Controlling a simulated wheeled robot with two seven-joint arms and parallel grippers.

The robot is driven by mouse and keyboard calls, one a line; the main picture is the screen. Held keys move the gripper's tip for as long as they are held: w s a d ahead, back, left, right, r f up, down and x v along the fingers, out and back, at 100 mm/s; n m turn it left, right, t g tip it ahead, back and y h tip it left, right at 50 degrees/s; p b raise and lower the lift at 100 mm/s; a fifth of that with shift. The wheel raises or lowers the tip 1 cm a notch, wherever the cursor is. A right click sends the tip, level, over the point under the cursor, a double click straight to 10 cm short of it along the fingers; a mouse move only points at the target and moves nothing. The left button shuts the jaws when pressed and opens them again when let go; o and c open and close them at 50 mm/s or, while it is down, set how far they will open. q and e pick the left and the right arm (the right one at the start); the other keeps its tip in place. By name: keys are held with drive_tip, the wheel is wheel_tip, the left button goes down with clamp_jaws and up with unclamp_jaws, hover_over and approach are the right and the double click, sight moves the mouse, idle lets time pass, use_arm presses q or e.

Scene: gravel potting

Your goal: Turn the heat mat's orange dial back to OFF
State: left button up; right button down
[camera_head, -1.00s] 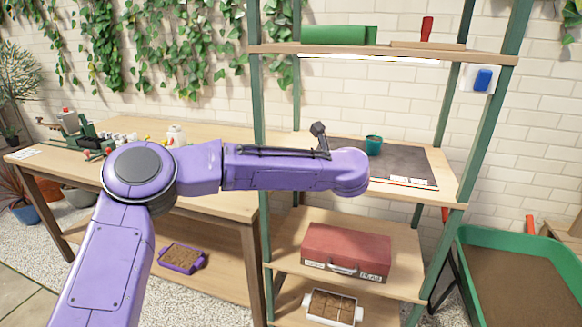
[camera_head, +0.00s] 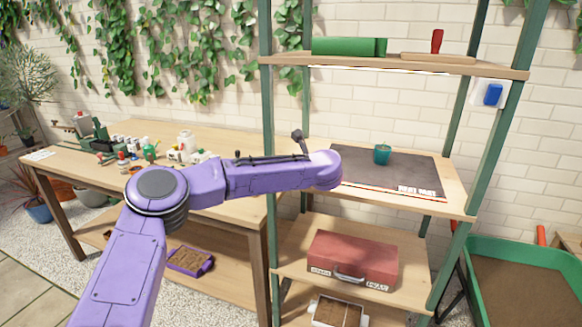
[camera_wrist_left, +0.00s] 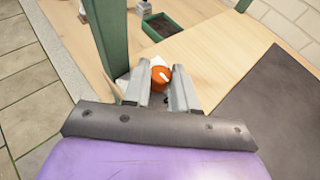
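The orange dial (camera_wrist_left: 160,77) shows in the left wrist view, with a white mark on its face. My left gripper (camera_wrist_left: 160,82) has its two fingers apart, with the dial between or just beyond the fingertips. I cannot tell whether either finger touches it. The dark heat mat (camera_head: 415,172) lies on the shelf's middle board; it also fills the right of the left wrist view (camera_wrist_left: 268,115). In the head view my purple left arm hides the dial and gripper. My right gripper is in neither current view.
A teal pot (camera_head: 382,154) stands on the mat. A green shelf post (camera_wrist_left: 108,40) rises close left of my gripper. A red toolbox (camera_head: 352,262) sits on the board below. The workbench (camera_head: 110,165) at left holds bottles and tools.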

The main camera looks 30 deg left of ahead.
use_arm(q)
clamp_jaws()
drive_tip(key=m+t+h+b, duration=0.1)
drive_tip(key=b, duration=0.1)
drive_tip(key=m+t+h+b, duration=0.1)
drive_tip(key=m+b, duration=0.1)
drive_tip(key=shift+s+a+f+t+b, duration=0.2)
drive_tip(key=shift+f+t+b, duration=0.1)
drive_tip(key=shift+t+b, duration=0.1)
drive_tip(key=shift+r+m+t+h+b, duration=0.1)
drive_tip(key=shift+m+t+h+b, duration=0.5)
drive_tip(key=shift+m+h, duration=0.25)
drive_tip(key=shift+s+a+r+m+h, duration=0.1)
drive_tip(key=shift+m+h, duration=0.45)
drive_tip(key=shift+a+r+m+t+h, duration=0.1)
drive_tip(key=shift+r+m+t+h, duration=0.05)
drive_tip(key=shift+m+t+h, duration=0.55)
drive_tip(key=shift+a+r+m+h+p, duration=0.1)
drive_tip(key=shift+r+m+h+p, duration=0.05)
drive_tip(key=shift+m+h+p, duration=0.9)
drive_tip(key=shift+m+t+h+p, duration=0.4)
drive_tip(key=shift+m+h+p, duration=0.2)
drive_tip(key=shift+h, duration=0.25)
drive_tip(key=shift+f, duration=0.2)
